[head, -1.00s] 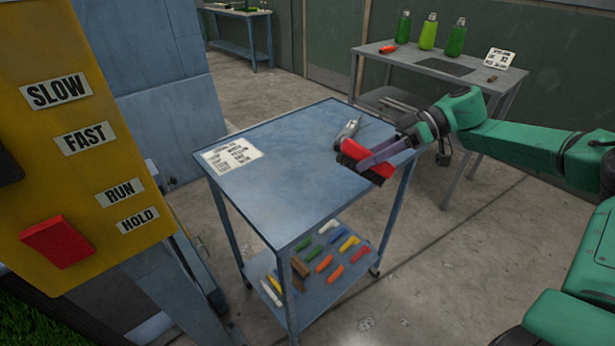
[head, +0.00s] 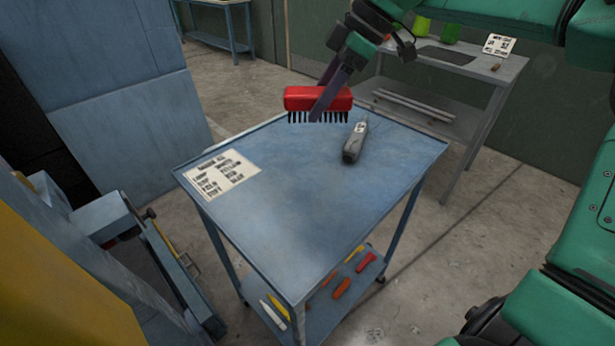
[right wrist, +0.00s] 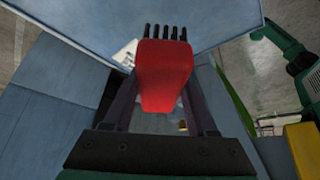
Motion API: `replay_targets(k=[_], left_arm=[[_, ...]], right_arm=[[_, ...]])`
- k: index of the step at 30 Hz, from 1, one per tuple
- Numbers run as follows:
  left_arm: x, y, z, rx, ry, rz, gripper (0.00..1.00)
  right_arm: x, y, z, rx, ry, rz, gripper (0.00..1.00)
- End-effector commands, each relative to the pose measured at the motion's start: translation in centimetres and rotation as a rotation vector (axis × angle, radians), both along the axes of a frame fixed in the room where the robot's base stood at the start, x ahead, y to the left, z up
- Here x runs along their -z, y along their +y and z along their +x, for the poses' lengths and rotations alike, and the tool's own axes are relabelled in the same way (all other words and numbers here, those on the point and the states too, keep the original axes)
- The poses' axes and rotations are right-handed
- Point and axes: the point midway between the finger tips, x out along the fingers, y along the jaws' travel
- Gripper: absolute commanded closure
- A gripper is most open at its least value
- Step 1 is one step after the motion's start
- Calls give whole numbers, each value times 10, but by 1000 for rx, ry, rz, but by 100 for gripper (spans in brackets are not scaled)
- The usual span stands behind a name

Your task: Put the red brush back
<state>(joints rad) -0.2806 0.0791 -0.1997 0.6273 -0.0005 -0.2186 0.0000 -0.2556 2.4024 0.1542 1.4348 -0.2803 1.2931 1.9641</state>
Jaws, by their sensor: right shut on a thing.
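The red brush (head: 300,98) has a red block with dark bristles pointing down. My right gripper (head: 318,108) is shut on it and holds it above the far edge of the blue cart's top (head: 290,215). In the right wrist view the brush (right wrist: 165,78) sits between the two fingers of my right gripper (right wrist: 165,105), bristles toward the top of the picture. My left gripper is not in view.
A grey handheld tool (head: 355,142) lies on the cart's top at the far right, near the brush. A printed card (head: 222,174) lies at the left. Coloured pieces (head: 343,288) lie on the lower shelf. A grey table (head: 470,62) stands behind. The cart top's middle is clear.

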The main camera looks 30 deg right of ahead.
Motion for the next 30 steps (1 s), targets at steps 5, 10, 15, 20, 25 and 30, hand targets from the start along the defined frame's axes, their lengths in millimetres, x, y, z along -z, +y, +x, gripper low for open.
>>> replay_targets(k=[5,10,15,20,25,30], left_arm=[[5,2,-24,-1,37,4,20],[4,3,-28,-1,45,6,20],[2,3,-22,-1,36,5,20],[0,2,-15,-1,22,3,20],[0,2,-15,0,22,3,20],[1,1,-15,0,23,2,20]], right_arm=[[59,0,-1,-1,8,6,92],[114,1,-1,-1,8,7,92],[146,0,-1,0,6,4,92],[178,0,-1,-1,6,4,92],[188,1,0,0,1,3,92],[189,0,0,-1,2,3,92]])
